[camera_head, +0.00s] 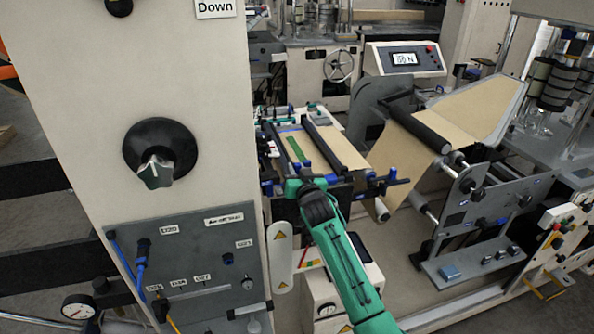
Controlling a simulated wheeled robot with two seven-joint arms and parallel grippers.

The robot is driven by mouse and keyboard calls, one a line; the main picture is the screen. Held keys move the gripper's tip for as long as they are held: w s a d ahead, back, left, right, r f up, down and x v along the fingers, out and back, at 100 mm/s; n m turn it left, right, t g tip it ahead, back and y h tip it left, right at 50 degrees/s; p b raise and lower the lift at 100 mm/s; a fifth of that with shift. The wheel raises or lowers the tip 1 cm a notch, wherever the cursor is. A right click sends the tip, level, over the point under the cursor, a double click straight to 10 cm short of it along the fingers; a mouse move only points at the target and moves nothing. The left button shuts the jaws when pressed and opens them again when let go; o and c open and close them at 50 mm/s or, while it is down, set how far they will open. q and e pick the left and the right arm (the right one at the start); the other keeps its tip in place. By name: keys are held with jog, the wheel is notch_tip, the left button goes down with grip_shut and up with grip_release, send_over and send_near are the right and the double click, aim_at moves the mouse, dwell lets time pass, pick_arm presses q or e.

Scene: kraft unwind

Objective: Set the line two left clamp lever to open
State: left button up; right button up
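My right arm comes in from the bottom right, and my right gripper (292,187) is at the near edge of the web-guide frame, by its left corner. Its fingers are too small and too covered by the wrist to tell open from shut. Blue clamp parts (267,188) sit at that corner, just left of the gripper; contact is unclear. More blue parts (391,175) are at the frame's right end. I cannot tell which part is the line two left clamp lever, nor its setting. My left gripper is not in view.
A large beige cabinet with a black-and-grey rotary knob (160,160) and a grey connector panel (190,262) fills the left. Brown kraft web (400,150) runs over rollers to the right. A control box with a screen (404,59) stands behind.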

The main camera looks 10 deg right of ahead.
jog(key=o, duration=0.3)
jog(key=shift+a, duration=0.1)
jog(key=shift+s, duration=0.1)
jog(key=shift+s+f, duration=0.1)
jog(key=shift+s, duration=0.15)
jog(key=s+b, duration=0.4)
jog(key=s, duration=0.9)
jog(key=shift+d, duration=0.25)
